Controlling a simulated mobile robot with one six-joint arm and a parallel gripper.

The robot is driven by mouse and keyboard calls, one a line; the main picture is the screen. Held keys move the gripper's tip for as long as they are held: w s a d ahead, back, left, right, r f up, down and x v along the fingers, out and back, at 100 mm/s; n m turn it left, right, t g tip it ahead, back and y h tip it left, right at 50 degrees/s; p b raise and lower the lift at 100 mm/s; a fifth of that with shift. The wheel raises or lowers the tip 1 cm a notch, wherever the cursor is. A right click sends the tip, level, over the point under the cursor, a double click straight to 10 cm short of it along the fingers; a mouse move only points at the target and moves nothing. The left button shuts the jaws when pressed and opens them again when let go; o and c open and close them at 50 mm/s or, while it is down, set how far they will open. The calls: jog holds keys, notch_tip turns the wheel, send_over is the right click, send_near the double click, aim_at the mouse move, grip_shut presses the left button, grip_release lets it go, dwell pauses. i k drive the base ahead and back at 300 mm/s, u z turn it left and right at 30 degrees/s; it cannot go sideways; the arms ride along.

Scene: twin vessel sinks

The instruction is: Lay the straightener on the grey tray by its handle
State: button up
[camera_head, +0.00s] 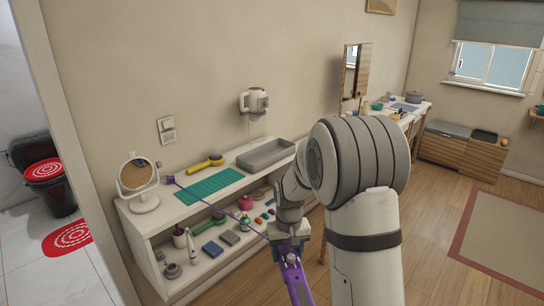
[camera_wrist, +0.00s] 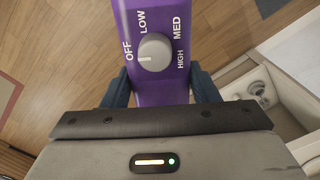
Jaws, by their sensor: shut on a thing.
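The purple straightener (camera_head: 296,280) is held in my gripper (camera_head: 290,250), in front of the shelf unit and apart from its top. In the wrist view the straightener (camera_wrist: 152,20) shows a grey dial marked OFF, LOW, MED and HIGH. My gripper's dark fingers (camera_wrist: 160,85) are shut on either side of this purple body. The rest of the straightener runs out of both views. The grey tray (camera_head: 265,154) lies on the shelf top, at the back right, and looks empty. A thin purple cord runs from near my gripper toward the shelf's left end.
A teal mat (camera_head: 209,187), a yellow brush (camera_head: 206,162) and a round mirror (camera_head: 138,182) are on the shelf top, left of the tray. Several small items fill the lower shelf. A white hair dryer (camera_head: 254,101) hangs on the wall above. Wooden floor lies open at right.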

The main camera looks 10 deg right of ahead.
aim_at(267, 154)
jog(key=i, duration=1.5)
jog(key=u, duration=0.05)
